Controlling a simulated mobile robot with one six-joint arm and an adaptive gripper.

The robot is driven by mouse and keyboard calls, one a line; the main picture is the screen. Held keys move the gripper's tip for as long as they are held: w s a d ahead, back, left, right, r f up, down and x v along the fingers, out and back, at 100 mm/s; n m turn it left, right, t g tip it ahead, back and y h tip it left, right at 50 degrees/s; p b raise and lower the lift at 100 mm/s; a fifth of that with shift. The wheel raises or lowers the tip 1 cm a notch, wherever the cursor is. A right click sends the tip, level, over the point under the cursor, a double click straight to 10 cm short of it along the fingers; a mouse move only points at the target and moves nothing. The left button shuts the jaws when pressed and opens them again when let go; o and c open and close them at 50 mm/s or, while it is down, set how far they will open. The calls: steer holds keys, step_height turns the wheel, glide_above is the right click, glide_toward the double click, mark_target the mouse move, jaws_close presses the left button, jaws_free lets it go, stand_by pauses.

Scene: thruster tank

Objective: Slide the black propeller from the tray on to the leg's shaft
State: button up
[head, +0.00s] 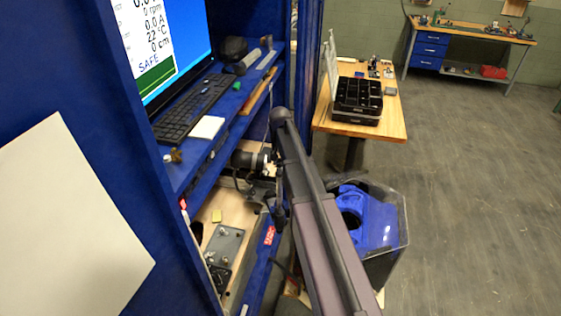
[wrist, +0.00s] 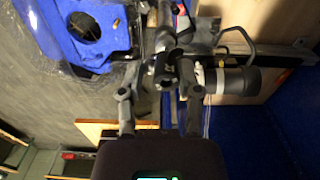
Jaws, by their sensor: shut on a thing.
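My gripper (wrist: 157,84) shows in the wrist view with its two fingers around a small dark piece. It is shut on this piece, which appears to be the black propeller (wrist: 161,68); the fingers and shadow partly hide it. Just right of it is the leg's black cylindrical motor (wrist: 238,80) with a pale collar at its left end. I cannot tell whether the propeller touches the shaft. In the head view the black motor (head: 248,160) lies below the blue shelf, and my arm hides most of the gripper. I cannot make out the tray surely.
A clear tank (head: 403,222) with a blue part (head: 372,218) inside stands right of my arm. A blue shelf holds a keyboard (head: 190,108) and monitor (head: 165,45). A grey plate (head: 230,243) lies below. A wooden table (head: 395,115) carries a black organiser (head: 358,98). Floor is clear at right.

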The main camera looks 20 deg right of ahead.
steer(key=o, duration=0.8)
steer(key=shift+o, duration=0.2)
steer(key=shift+c, duration=1.2)
steer(key=shift+r, duration=0.2)
steer(key=shift+r+p, duration=3.85)
steer(key=shift+p, duration=0.15)
